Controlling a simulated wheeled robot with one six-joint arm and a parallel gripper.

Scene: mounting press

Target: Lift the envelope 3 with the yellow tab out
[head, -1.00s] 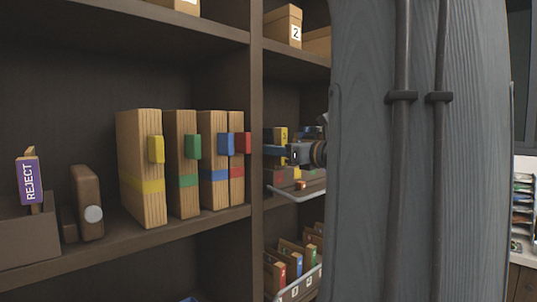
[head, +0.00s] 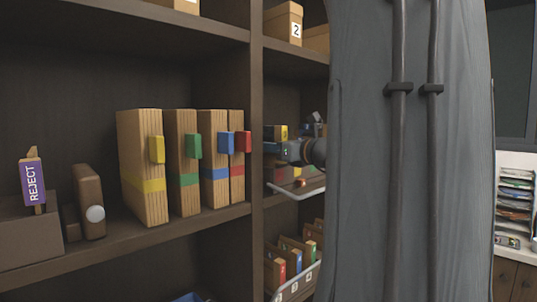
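My gripper (head: 277,150) is in the right-hand shelf bay, pointing left, small and partly hidden by the shelf upright. A small yellow piece (head: 281,132) shows just above it; I cannot tell whether this is the yellow tab of envelope 3 or whether the gripper touches it. Whether the fingers are open or shut is too small to tell. Below, a light-rimmed rack (head: 297,284) holds brown envelopes with red (head: 281,270), blue (head: 298,262) and green (head: 310,249) tabs. No yellow tab shows in the visible part of that rack.
A light-edged tray (head: 302,193) sits under my gripper. The dark shelf upright (head: 257,110) stands close on its left. Wooden binders with yellow (head: 142,170), green, blue and red tabs stand in the left bay, beside a purple REJECT sign (head: 32,182). Box 2 (head: 283,24) is above.

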